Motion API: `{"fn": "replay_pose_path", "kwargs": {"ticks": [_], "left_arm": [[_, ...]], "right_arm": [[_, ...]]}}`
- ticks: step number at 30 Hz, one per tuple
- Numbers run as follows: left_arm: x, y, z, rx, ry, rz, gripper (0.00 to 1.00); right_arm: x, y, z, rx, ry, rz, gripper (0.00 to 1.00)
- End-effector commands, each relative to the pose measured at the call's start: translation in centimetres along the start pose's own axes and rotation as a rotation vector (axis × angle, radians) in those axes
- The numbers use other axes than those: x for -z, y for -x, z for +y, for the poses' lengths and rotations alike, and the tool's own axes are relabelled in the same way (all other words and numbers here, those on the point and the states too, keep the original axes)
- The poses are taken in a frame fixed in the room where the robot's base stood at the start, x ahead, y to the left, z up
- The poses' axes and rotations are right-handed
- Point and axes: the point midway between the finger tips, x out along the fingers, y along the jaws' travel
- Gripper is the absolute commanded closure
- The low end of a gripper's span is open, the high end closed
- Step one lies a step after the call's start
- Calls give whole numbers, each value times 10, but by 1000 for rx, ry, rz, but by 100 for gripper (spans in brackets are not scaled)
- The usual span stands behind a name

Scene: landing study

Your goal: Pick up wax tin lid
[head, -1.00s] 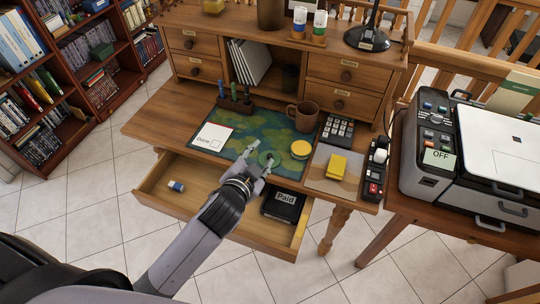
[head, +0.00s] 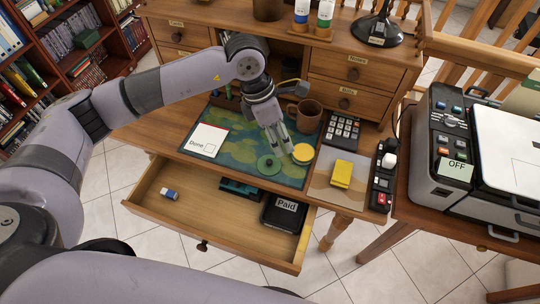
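A flat green disc with a small dark knob (head: 268,164), which looks like the wax tin lid, lies on the green patterned desk mat (head: 233,160). A round yellow-topped tin (head: 302,154) stands just right of it; I cannot tell for sure which is which part of the wax tin. My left gripper (head: 281,149) points down above the mat, between the green disc and the yellow tin. Its fingers look parted with nothing visible between them. Whether it touches either is not clear. My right gripper is not in view.
A brown mug (head: 306,116) stands close behind the gripper. A white "Done" card (head: 206,140) lies left on the mat. A calculator (head: 341,131) and a yellow block (head: 342,174) are right. The drawer (head: 161,207) is open, holding a "Paid" box (head: 285,212).

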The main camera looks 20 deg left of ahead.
Motion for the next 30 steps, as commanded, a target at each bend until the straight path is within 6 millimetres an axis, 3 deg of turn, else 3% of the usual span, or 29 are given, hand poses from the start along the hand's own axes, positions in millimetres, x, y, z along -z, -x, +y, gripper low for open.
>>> {"fn": "replay_pose_path", "kwargs": {"ticks": [1, 3, 7, 21, 30], "left_arm": [[13, 8, 17, -59, 0, 62, 61], [26, 15, 31, -110, 2, 122, 61], [36, 13, 40, -140, 6, 163, 61], [50, -79, 52, -136, 6, 160, 61], [53, -103, 57, -137, 5, 158, 61]], "right_arm": [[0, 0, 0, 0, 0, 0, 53], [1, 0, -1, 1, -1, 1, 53], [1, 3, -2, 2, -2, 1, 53], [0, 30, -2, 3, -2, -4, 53], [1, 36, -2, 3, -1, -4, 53]]}}
